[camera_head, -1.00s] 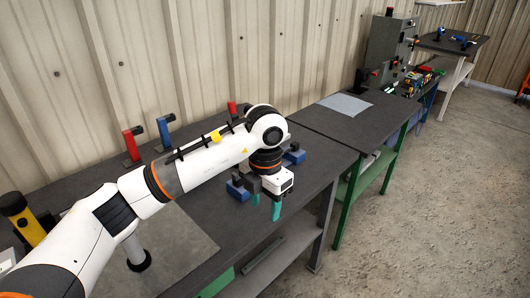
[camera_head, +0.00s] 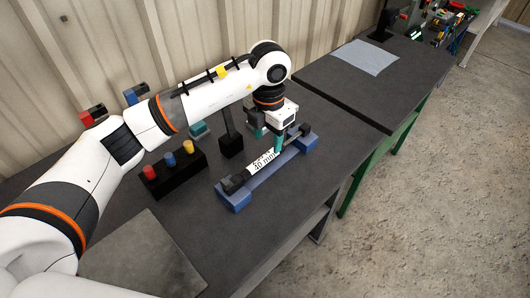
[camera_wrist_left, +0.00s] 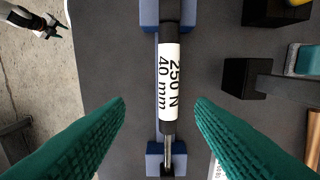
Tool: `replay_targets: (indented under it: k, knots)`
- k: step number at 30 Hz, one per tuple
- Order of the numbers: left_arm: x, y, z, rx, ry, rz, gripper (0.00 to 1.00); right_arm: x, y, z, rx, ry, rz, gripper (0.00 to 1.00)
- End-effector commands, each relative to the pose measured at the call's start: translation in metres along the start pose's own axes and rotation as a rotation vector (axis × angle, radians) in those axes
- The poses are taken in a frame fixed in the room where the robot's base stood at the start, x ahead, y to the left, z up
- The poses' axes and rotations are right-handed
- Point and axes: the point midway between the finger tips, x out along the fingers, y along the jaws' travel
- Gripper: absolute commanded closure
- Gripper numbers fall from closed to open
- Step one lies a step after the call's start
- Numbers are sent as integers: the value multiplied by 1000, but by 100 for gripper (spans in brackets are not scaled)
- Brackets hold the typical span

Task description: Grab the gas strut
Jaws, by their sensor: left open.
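The gas strut (camera_head: 263,162) is a black cylinder with a thin rod and a white label reading 250 N, 40 mm. It lies across the two end blocks of a blue cradle (camera_head: 236,199) on the dark bench. It also runs down the middle of the left wrist view (camera_wrist_left: 169,85). My left gripper (camera_head: 268,141) points down over the strut. Its teal fingers are open in the left wrist view (camera_wrist_left: 160,103), one on each side of the strut and apart from it. A small white and black part (camera_wrist_left: 33,20), seemingly my right gripper, shows over the floor.
A black box (camera_head: 177,178) with red, blue and yellow buttons stands left of the cradle. A black stand (camera_head: 231,146) and a teal piece (camera_head: 200,131) are behind it. A grey sheet (camera_head: 366,57) lies on the farther bench. Open floor lies to the right.

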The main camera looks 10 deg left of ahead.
Motion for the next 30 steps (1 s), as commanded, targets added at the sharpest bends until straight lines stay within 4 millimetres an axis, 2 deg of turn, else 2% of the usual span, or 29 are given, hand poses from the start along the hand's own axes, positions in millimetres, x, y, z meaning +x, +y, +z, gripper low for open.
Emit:
replay_targets:
  k: [2, 5, 8, 12, 15, 21, 28, 30]
  knots:
    - [12, 0, 1, -1, -3, 2, 50, -7, 1, -9, -1, 14, 1, 52]
    - [24, -1, 0, -2, -1, 1, 50, -10, 2, -10, -1, 14, 2, 52]
    - [30, -1, 1, -1, -1, 0, 50, -10, 0, 1, -1, -2, 0, 52]
    - [43, -4, 5, -1, -5, 1, 50, -20, -4, 26, -1, -41, -5, 52]
    - [57, -8, 9, -2, -5, 1, 50, -29, -6, 32, -2, -49, -6, 52]
    - [81, -8, 8, 0, -1, 0, 50, -32, -4, 23, -2, -34, -4, 52]
    - [83, -8, 7, 1, 1, -1, 50, -31, -2, 9, -2, -13, -1, 52]
    - [83, -8, 7, 1, 1, -1, 60, -31, -2, 9, -2, -13, -2, 52]
